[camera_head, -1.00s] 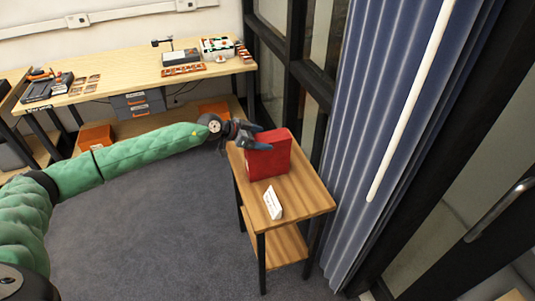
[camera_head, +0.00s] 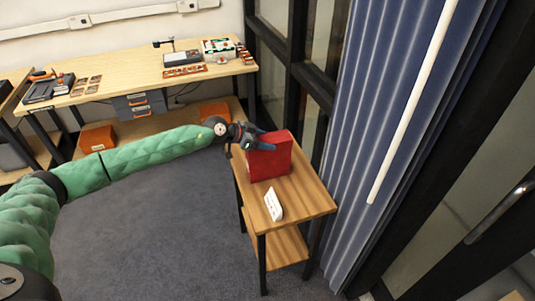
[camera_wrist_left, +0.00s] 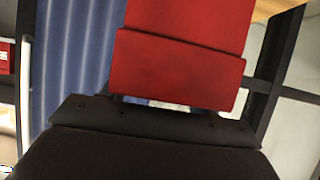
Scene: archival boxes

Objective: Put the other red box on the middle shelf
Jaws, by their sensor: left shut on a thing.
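A red box (camera_head: 268,160) stands upright at the back of the small wooden side table (camera_head: 300,200). My left gripper (camera_head: 258,143) reaches it from the left and is shut on its upper left part. In the left wrist view the red box (camera_wrist_left: 175,70) fills the upper middle, right in front of the dark gripper body; the fingertips do not show there. Whether the box touches the table top is hard to tell. The right gripper does not show.
A blue curtain (camera_head: 375,110) hangs close on the right. A workbench (camera_head: 130,80) with tools and trays stands behind, with orange bins (camera_head: 98,138) below.

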